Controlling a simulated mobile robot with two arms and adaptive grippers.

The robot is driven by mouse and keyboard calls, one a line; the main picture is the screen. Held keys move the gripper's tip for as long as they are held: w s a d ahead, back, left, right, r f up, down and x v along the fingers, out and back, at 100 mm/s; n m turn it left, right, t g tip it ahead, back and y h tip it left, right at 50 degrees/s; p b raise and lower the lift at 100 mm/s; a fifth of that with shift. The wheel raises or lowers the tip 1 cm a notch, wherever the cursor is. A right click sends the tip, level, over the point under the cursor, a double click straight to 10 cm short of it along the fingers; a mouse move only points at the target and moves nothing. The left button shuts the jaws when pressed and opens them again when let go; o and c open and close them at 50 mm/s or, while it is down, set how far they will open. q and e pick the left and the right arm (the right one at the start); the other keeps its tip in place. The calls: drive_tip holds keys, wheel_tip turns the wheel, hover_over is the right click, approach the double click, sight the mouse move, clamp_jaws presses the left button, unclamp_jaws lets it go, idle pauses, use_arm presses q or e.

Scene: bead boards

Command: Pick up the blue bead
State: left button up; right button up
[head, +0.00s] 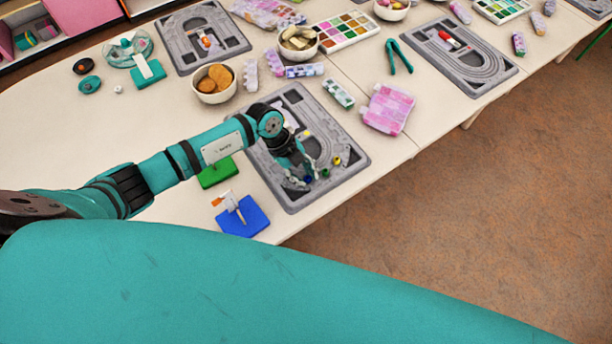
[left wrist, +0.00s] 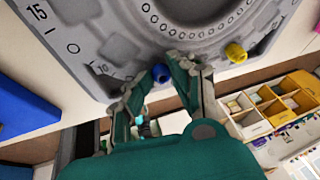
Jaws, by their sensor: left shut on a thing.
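The blue bead (left wrist: 160,73) is between the fingertips of my left gripper (left wrist: 159,76) in the left wrist view. The gripper is shut on it. In the head view my left gripper (head: 304,180) is over the near end of a grey bead board (head: 350,176), with the small dark blue bead (head: 308,179) at its fingertips. I cannot tell whether the bead touches the board. A yellow bead (head: 337,160) and a green bead (head: 325,173) lie on the board just right of the gripper. My right gripper is not in view.
Bowls and a paint palette (head: 343,30) are further back.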

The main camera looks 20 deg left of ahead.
use_arm(q)
drive_tip(key=shift+s+f, duration=0.15)
drive_tip(key=shift+s, duration=0.05)
